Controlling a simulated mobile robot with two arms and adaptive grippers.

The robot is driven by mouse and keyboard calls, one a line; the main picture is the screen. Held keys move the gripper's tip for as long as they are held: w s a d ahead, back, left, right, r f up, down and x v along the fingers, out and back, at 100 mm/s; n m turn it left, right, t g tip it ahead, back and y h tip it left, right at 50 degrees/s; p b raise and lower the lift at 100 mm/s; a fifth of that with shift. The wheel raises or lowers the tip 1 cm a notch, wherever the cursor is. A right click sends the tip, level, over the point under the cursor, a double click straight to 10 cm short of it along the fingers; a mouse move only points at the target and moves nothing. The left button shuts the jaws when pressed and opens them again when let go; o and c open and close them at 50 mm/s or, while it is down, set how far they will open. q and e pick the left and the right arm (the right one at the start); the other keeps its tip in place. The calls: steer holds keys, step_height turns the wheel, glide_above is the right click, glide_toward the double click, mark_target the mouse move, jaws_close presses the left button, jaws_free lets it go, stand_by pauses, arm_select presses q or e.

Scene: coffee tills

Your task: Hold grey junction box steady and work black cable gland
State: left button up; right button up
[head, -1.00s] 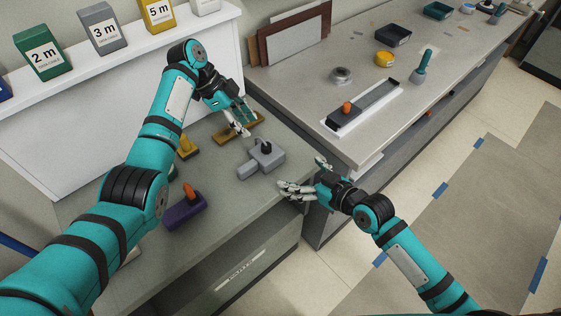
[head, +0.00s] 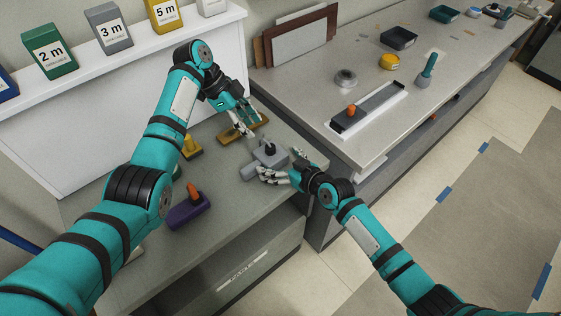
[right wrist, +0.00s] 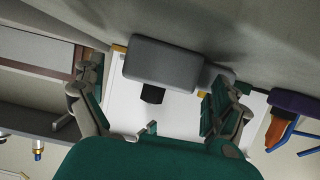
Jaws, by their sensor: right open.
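The grey junction box (head: 259,167) lies on the grey bench near its right end, with the black cable gland (head: 270,149) standing up from it. In the right wrist view the box (right wrist: 172,62) and gland (right wrist: 152,94) show between my right fingers. My right gripper (head: 280,167) is open at the box's near right side, its fingers spread to either side. I cannot tell whether they touch it. My left gripper (head: 241,130) hangs just behind the box, above a flat yellow piece (head: 257,124); its finger opening is unclear.
A purple block with an orange knob (head: 189,212) and a yellow block (head: 191,147) stand left of the box. A second counter (head: 330,80) at the right holds a white tray (head: 385,117). A gap separates the counters.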

steer(key=c, duration=1.6)
